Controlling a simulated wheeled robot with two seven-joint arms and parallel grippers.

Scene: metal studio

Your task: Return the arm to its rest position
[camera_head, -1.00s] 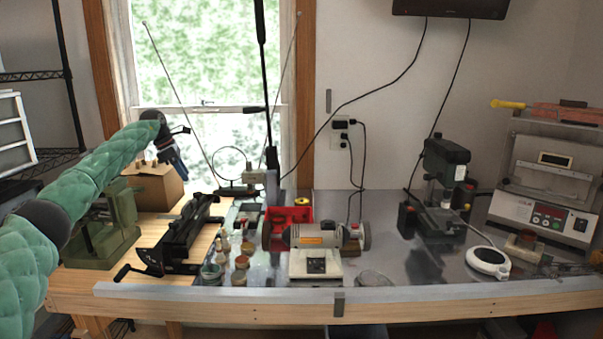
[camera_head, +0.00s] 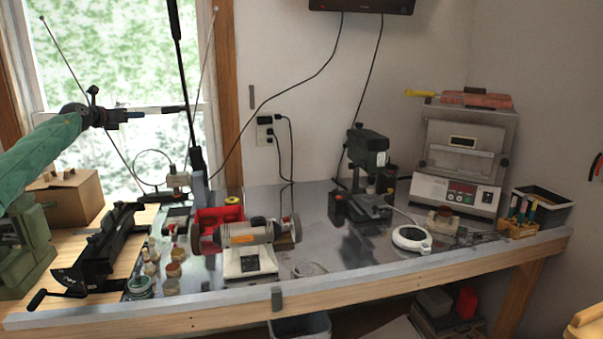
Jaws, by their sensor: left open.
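My left arm in its green quilted sleeve (camera_head: 42,142) comes in from the left edge, raised in front of the window. My left gripper (camera_head: 136,115) is at its end, above the bench and pointing right. It is open, small in view, with nothing seen between its fingers. It is apart from the cardboard box (camera_head: 68,198) lower left and from the black tool (camera_head: 104,250) on the bench. My right gripper is not in view.
The bench (camera_head: 330,285) carries a bench grinder (camera_head: 250,256), a red bin (camera_head: 212,216), a small drill press (camera_head: 368,165), a white round device (camera_head: 411,239) and a kiln-like box (camera_head: 462,150). Thin rods and a black pole (camera_head: 184,80) stand near the gripper.

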